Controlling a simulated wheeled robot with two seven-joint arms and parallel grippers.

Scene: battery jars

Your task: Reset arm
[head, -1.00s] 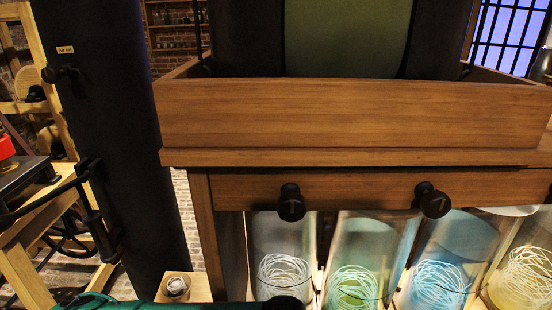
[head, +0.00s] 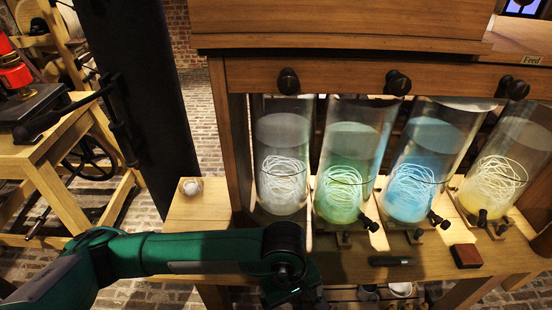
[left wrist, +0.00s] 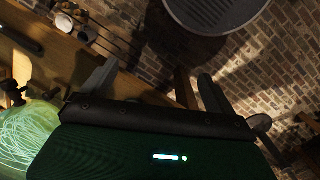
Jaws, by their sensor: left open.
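My left arm, green with black joints, comes in from the left in the head view and reaches the front of the wooden bench (head: 215,245). Its black wrist is at the bottom centre, and the fingers are cut off or hidden there. In the left wrist view my left gripper (left wrist: 155,85) has its two grey fingers wide apart with nothing between them. The fingers point over the bench edge and the brick floor (left wrist: 240,75). My right gripper is in neither view.
Several glass jars stand in a row on the bench: clear (head: 283,165), green (head: 345,165), blue (head: 420,165) and yellowish (head: 495,170). Small black taps sit before them. A dark red block (head: 466,256) and a small black bar (head: 390,261) lie in front. A black column (head: 140,90) stands left.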

